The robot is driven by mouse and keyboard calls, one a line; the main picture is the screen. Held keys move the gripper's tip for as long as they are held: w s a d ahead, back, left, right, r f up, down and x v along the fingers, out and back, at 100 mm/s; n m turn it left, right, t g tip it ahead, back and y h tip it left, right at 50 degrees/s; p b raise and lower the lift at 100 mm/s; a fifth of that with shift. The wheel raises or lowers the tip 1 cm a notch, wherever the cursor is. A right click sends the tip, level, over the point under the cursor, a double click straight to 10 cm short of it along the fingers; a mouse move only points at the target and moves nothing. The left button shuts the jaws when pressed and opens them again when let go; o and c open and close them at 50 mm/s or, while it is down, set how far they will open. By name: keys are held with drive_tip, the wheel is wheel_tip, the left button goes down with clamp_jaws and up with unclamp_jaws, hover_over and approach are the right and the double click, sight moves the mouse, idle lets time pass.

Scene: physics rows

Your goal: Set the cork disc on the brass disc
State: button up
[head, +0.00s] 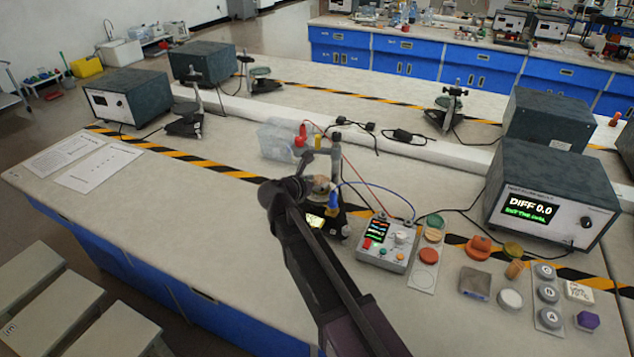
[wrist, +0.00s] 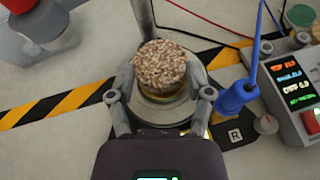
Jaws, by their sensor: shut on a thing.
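The cork disc (wrist: 160,65), speckled brown and round, is between the fingertips of my gripper (wrist: 160,76) in the wrist view. My gripper is shut on it. Just below it a thin yellow, brass-coloured rim (wrist: 163,97) shows, which looks like the brass disc, over a grey round platform (wrist: 160,113). The cork hides most of it, and I cannot tell whether the two touch. In the head view my gripper (head: 312,184) is over the instrument stand, and the cork is small and partly hidden there.
A blue plug (wrist: 238,96) and a control box (head: 387,242) are close on the right. A post (head: 337,160) rises behind the platform. A clear bin (head: 283,140) stands further back. Several small discs and blocks lie at right, before a display unit (head: 545,200).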

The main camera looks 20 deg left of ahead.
drive_tip(key=shift+f+b, duration=0.5)
drive_tip(key=shift+f, duration=0.05)
idle(0.7)
drive_tip(key=o, duration=0.8)
drive_tip(key=shift+c, duration=0.2)
drive_tip(key=shift+r, duration=0.15)
drive_tip(key=shift+r+p, duration=3.4)
drive_tip(key=shift+p, duration=0.15)
